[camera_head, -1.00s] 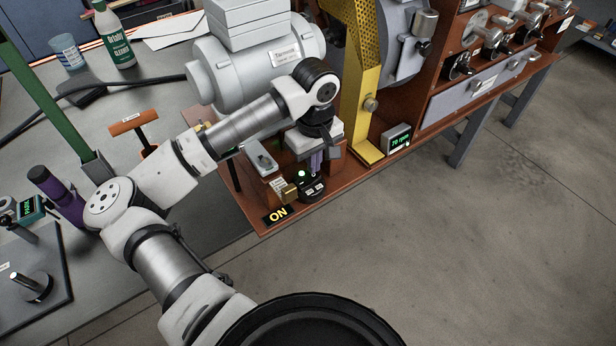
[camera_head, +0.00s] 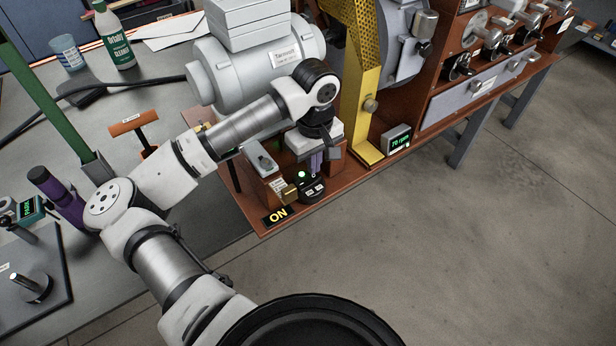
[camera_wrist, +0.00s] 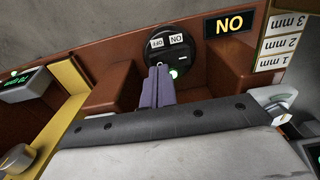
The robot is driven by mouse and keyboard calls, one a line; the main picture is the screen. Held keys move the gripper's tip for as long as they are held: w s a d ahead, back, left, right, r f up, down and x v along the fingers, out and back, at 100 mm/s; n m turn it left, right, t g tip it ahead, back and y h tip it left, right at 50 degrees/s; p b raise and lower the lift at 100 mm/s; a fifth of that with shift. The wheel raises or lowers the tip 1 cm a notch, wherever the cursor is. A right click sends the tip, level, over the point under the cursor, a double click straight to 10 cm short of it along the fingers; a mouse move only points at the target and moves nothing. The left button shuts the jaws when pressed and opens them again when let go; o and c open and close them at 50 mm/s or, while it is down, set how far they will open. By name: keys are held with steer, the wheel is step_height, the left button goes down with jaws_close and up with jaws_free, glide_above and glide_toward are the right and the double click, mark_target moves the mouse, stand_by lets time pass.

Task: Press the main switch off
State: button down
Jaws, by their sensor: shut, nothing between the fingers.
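The main switch is a round black disc (camera_head: 309,196) with white ON and OFF labels and a glowing green lamp (camera_head: 302,175). It stands at the front corner of the red-brown machine base. In the wrist view the switch (camera_wrist: 193,52) is upside down at top centre, its OFF label left of ON. My gripper (camera_head: 316,170) is shut and empty, with purple fingers pointing down at the switch's machine side. In the wrist view its fingertips (camera_wrist: 159,68) overlap the switch edge near the OFF label, beside the lamp. Whether they touch cannot be told.
A lit yellow ON sign (camera_head: 276,216) is beside the switch. A small box with a toggle (camera_head: 262,161) and a brass block (camera_head: 290,194) stand close on the left. A yellow bracket (camera_head: 367,110) and a 70 rpm display (camera_head: 397,139) are on the right. Floor beyond is clear.

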steer(key=shift+f+b, duration=0.65)
steer(key=shift+b, duration=0.15)
stand_by(0.9)
steer(key=shift+r, duration=0.15)
step_height(320, 180, up, 7)
steer(key=p, duration=0.2)
stand_by(0.5)
stand_by(0.4)
